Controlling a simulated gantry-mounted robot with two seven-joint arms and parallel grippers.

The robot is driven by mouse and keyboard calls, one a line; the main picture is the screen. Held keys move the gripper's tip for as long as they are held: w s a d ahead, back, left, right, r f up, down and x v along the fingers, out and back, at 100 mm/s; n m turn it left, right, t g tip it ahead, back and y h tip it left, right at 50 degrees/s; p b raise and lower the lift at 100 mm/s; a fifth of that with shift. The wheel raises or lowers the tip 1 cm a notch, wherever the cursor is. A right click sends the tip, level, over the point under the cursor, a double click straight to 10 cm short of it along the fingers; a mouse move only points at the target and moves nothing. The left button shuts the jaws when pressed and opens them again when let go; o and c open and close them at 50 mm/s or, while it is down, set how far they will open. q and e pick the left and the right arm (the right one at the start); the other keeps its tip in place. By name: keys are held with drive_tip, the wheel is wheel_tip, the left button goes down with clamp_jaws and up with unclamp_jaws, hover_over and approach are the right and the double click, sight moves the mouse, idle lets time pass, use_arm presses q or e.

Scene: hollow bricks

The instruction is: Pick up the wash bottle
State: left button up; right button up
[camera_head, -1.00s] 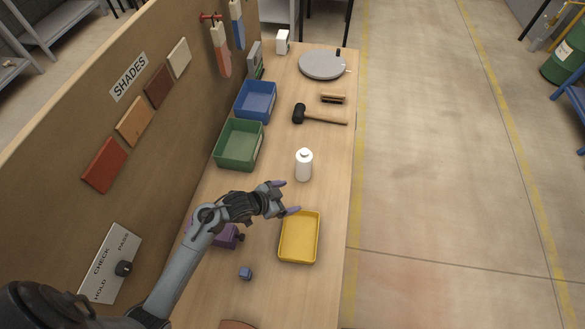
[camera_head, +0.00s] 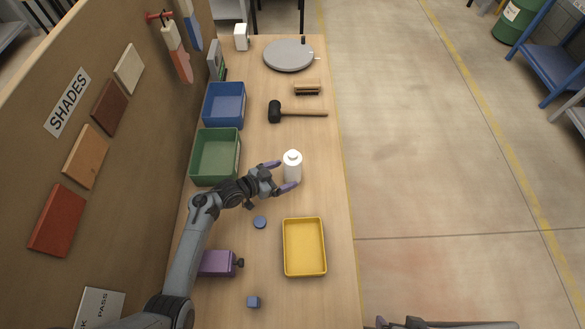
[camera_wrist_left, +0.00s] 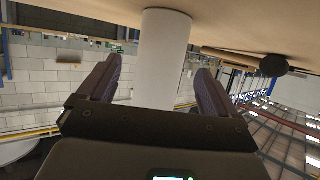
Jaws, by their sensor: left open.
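The white wash bottle (camera_head: 292,168) stands upright on the bench, right of the green bin. My left gripper (camera_head: 284,175) is open at its left side, with purple fingertips on the near and far sides of the bottle. In the left wrist view the white bottle (camera_wrist_left: 165,60) shows between the two spread fingers (camera_wrist_left: 159,66), with gaps on both sides. Its lower end meets the bench at the top of that view. Part of my right arm (camera_head: 440,324) shows at the bottom edge of the head view; its jaws are not clear.
A green bin (camera_head: 193,165) and a blue bin (camera_head: 207,103) stand along the panel. A mallet (camera_head: 300,113) lies beyond the bottle. A yellow tray (camera_head: 324,250), a blue disc (camera_head: 260,222) and a purple vise-like block (camera_head: 216,263) are nearer. The bench right of the bottle is clear.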

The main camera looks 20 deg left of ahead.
sight(293, 171)
use_arm(q)
drive_tip(key=x, duration=0.5)
drive_tip(key=shift+b, duration=0.35)
drive_tip(key=shift+r, duration=0.1)
drive_tip(key=c, duration=1.4)
